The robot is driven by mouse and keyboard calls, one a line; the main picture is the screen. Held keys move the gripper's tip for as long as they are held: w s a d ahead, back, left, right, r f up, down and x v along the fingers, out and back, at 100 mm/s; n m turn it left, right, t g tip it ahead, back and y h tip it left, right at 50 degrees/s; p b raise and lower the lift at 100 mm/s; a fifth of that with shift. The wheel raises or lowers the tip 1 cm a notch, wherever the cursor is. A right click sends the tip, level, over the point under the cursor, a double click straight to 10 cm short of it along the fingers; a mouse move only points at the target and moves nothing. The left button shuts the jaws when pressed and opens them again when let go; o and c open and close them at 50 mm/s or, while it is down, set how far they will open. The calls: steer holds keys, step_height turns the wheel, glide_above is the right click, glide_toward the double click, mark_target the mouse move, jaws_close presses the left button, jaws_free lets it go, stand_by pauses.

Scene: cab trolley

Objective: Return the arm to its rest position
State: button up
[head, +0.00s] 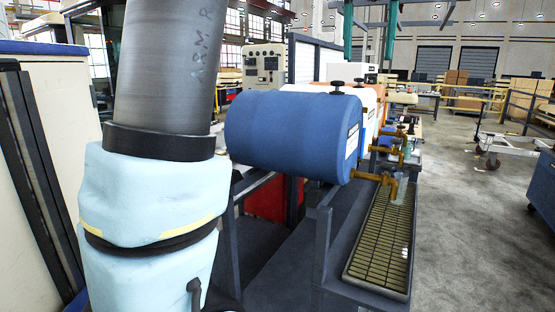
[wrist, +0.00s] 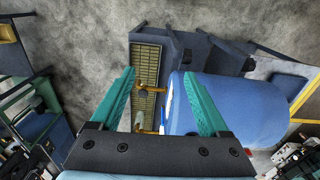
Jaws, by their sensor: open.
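My gripper (wrist: 159,74) is open in the wrist view, its two teal fingers spread apart with nothing held between them. It is above the drum stand, with a brass tap (wrist: 150,91) showing between the fingers.
A blue drum (head: 285,135) lies on a dark stand, with an orange drum (head: 370,100) behind it. Brass taps (head: 375,178) overhang a grated drip tray (head: 385,235). A small clear vessel (head: 401,192) is by the near tap. Open concrete floor (head: 465,220) lies right.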

steer(key=w+a+f+n+b, duration=0.15)
steer(key=a+f, duration=0.25)
steer(key=f, duration=0.4)
steer(key=w+a+f, duration=0.2)
steer(key=a+f, duration=0.2)
steer(key=f, duration=0.4)
steer(key=w+a+f+n+b, duration=0.1)
steer(key=a+f, duration=0.3)
steer(key=f, duration=0.4)
steer(key=s+a+f, duration=0.3)
steer(key=f, duration=0.2)
steer(key=s+a+f+n+t+b, duration=0.1)
steer(key=s+a+f, duration=0.2)
steer(key=f, duration=0.3)
steer(key=s+a+f+n, duration=0.1)
steer(key=s+a+f, duration=0.2)
steer(key=a+f, duration=0.2)
steer(key=shift+a+f, duration=0.15)
steer(key=shift+f, duration=0.4)
steer(key=shift+s, duration=0.1)
